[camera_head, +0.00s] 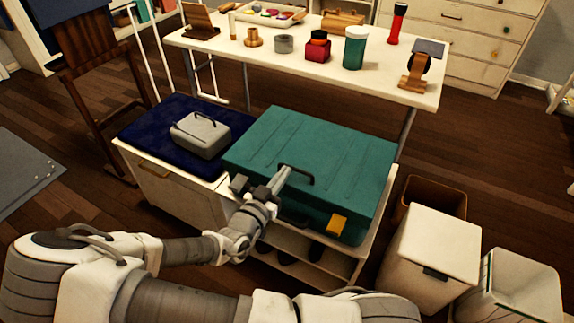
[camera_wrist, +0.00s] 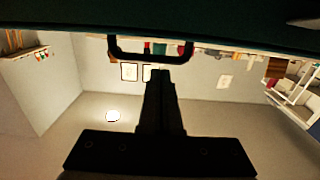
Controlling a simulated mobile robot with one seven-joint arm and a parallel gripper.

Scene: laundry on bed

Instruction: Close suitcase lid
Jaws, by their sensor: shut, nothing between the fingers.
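The teal suitcase (camera_head: 325,150) lies on a low white bench, its ridged lid lying over the body and looking flat. Whether a thin gap remains under the lid edge I cannot tell. A dark handle (camera_head: 299,171) stands near the lid's front edge, and a yellow latch (camera_head: 337,225) is on the front. My gripper (camera_head: 284,173) is shut and empty at the lid's front edge, beside the handle. In the wrist view, which is upside down, the closed fingers (camera_wrist: 159,76) point at the handle (camera_wrist: 150,58) over the dark lid surface (camera_wrist: 150,22); contact is unclear.
A grey case (camera_head: 201,135) sits on a navy cushion (camera_head: 160,120) left of the suitcase. A white table (camera_head: 400,85) with bottles and small items stands behind. White bins (camera_head: 430,255) and a brown bin (camera_head: 436,192) stand at the right.

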